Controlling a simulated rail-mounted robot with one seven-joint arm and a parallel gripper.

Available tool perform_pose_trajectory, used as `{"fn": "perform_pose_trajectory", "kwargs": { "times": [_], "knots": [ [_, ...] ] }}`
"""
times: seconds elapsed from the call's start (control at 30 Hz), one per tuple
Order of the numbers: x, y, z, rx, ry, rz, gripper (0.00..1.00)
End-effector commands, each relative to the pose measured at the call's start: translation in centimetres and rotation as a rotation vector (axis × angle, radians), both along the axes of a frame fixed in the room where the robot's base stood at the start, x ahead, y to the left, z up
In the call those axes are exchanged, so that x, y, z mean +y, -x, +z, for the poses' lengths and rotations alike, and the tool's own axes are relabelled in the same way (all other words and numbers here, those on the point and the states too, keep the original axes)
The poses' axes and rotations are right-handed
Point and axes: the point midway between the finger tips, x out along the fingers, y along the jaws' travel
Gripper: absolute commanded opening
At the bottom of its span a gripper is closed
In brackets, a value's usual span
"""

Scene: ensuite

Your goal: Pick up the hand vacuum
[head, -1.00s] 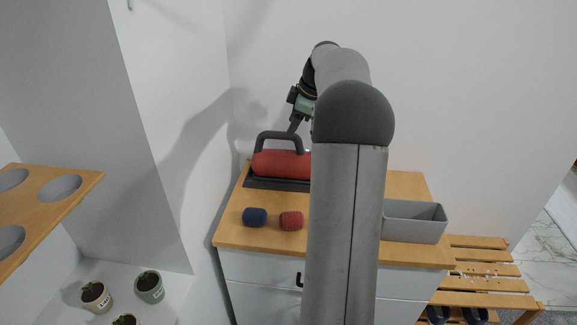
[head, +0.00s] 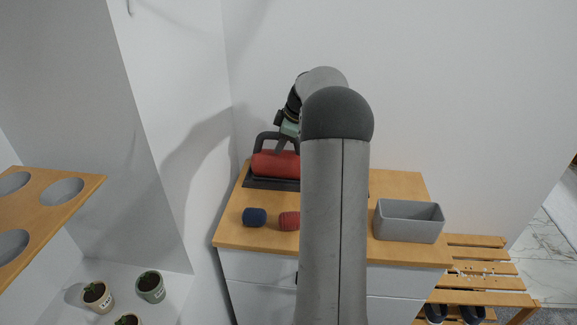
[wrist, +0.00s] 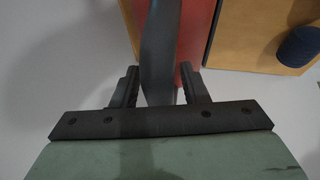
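The hand vacuum (head: 270,164) has a red body and a dark grey loop handle. It lies on a dark base at the back left of the wooden cabinet top, partly hidden by my arm. My gripper (head: 281,143) is at the handle, seen small and partly covered in the head view. In the wrist view, the dark handle (wrist: 159,45) runs between the two black fingers of my gripper (wrist: 160,72). The fingers are apart, with visible gaps beside the handle. The red body (wrist: 196,30) shows just beyond them.
A blue roll (head: 254,217) and a red roll (head: 288,221) lie at the cabinet's front left. A grey open bin (head: 409,222) stands at its right. A wall rises close behind and left. Potted plants (head: 150,287) sit low at the left.

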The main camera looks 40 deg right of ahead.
Motion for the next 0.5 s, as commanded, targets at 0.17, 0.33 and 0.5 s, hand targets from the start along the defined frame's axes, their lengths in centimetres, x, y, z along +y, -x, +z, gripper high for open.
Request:
{"fn": "perform_pose_trajectory", "kwargs": {
  "times": [0.17,0.33,0.5],
  "knots": [
    [-0.02,0.01,0.03,0.0,0.0,0.0,0.0],
    [-0.02,0.02,0.04,0.0,0.0,0.0,0.0],
    [-0.02,0.02,0.05,0.0,0.0,0.0,0.0]
  ]
}}
